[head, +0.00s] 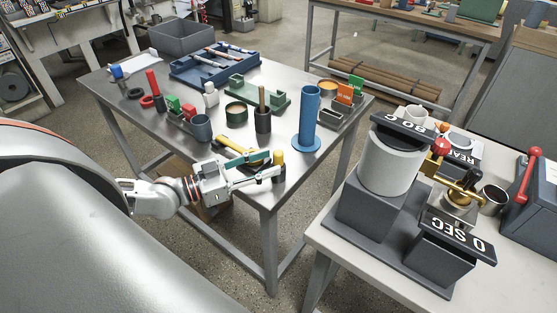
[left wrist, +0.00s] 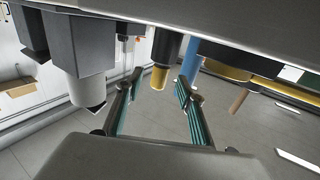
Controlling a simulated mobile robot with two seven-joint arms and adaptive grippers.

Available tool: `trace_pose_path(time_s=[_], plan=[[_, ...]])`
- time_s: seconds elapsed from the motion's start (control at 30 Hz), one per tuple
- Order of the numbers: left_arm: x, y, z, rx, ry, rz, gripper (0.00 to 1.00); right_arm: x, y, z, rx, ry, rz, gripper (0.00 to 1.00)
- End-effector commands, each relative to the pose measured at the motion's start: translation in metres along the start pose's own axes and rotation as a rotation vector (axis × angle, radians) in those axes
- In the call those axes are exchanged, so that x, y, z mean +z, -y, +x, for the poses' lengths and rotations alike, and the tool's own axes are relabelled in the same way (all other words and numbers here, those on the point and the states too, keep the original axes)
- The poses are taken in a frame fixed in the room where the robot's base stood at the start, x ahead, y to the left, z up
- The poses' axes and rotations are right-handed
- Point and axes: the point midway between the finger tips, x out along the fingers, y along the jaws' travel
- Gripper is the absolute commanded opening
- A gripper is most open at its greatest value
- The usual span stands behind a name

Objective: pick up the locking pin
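An upright piece with a yellow top and dark lower part, likely the locking pin (head: 278,157), stands near the front corner of the steel table (head: 150,115). My left gripper (head: 272,164) reaches in from the left, low over the table, its fingers pointing at this piece. In the left wrist view, the yellow end of the pin (left wrist: 160,77) shows between the two spread teal-padded fingers (left wrist: 160,92), near their tips. The gripper is open, and no contact can be made out. My right gripper is not in view.
A blue cylinder on a round base (head: 308,118) stands right of the pin. A dark cup with a brown rod (head: 263,123) stands behind it. Another yellow piece (head: 257,157) lies beside the left gripper. A bench with a large grey fixture (head: 388,168) is at right.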

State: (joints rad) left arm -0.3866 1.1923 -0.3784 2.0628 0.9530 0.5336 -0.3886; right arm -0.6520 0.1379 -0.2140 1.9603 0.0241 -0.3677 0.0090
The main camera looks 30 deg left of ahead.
Motion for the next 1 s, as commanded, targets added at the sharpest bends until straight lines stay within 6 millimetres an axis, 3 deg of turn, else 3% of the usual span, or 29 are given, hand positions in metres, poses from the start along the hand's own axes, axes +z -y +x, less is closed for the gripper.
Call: trace_pose_path(time_s=[0.3, 0.67, 0.8, 1.0], plan=[[-0.002, 0.000, 0.035, -0.001, -0.003, -0.001, 0.38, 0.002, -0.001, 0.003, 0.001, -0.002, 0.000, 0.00], [-0.002, 0.000, 0.040, 0.000, 0.000, -0.001, 0.38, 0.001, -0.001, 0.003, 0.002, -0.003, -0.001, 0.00], [-0.001, 0.000, 0.040, 0.000, 0.000, -0.001, 0.02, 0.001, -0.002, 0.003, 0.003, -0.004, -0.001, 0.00], [-0.002, 0.000, 0.040, 0.000, 0.000, -0.001, 0.00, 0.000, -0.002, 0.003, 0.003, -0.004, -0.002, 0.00]])
